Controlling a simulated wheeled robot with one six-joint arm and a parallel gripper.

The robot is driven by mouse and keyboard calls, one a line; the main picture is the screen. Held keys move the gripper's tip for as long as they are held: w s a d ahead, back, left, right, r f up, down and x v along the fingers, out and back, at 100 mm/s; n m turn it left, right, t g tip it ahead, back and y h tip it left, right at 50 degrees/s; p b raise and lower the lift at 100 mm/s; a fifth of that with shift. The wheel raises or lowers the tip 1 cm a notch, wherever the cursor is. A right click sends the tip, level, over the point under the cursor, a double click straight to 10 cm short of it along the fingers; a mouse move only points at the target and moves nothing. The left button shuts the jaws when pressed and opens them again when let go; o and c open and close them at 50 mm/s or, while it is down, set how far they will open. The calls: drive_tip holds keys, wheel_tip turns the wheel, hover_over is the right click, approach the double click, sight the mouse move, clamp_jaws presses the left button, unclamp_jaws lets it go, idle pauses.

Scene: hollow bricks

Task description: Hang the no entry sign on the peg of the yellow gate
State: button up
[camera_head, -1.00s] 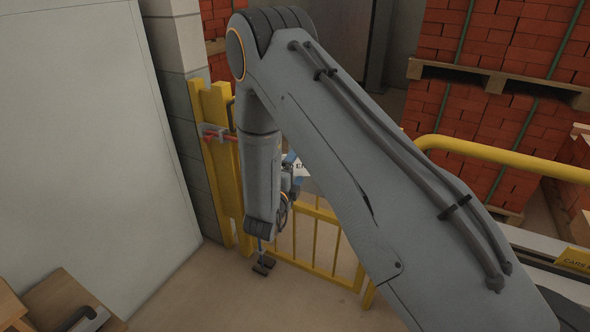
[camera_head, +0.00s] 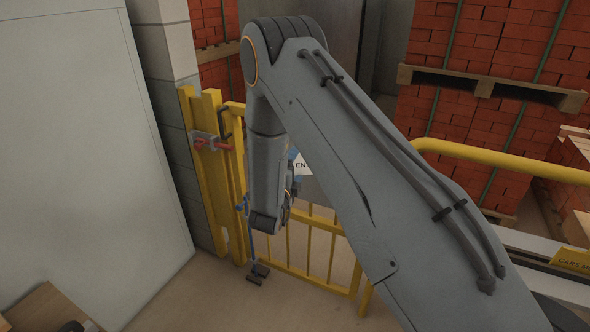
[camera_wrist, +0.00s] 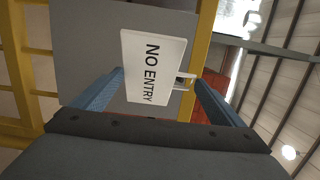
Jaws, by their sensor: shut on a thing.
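The no entry sign (camera_wrist: 154,66) is a white plate with black lettering and a small loop at its right edge in the wrist view. It lies between the blue fingers of my gripper (camera_wrist: 158,84), which is shut on it. In the head view only a corner of the sign (camera_head: 300,165) shows behind my arm, in front of the gate. The yellow gate (camera_head: 311,246) stands beyond my arm, beside a yellow post (camera_head: 212,165). My arm hides part of the gate, and I cannot make out its peg for certain.
A red latch (camera_head: 213,144) sits on the yellow post. A pale panel (camera_head: 75,145) is at the left. A yellow rail (camera_head: 500,160) and brick pallets (camera_head: 490,85) stand at the right.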

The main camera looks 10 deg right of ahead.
sight(301, 161)
drive_tip(key=shift+d+b+x, duration=0.2)
drive_tip(key=shift+b+x, duration=0.1)
drive_tip(key=shift+x, duration=1.35)
drive_tip(key=shift+w+d+f+b, duration=0.35)
drive_tip(key=shift+f+b, duration=0.15)
drive_tip(key=shift+b, duration=0.2)
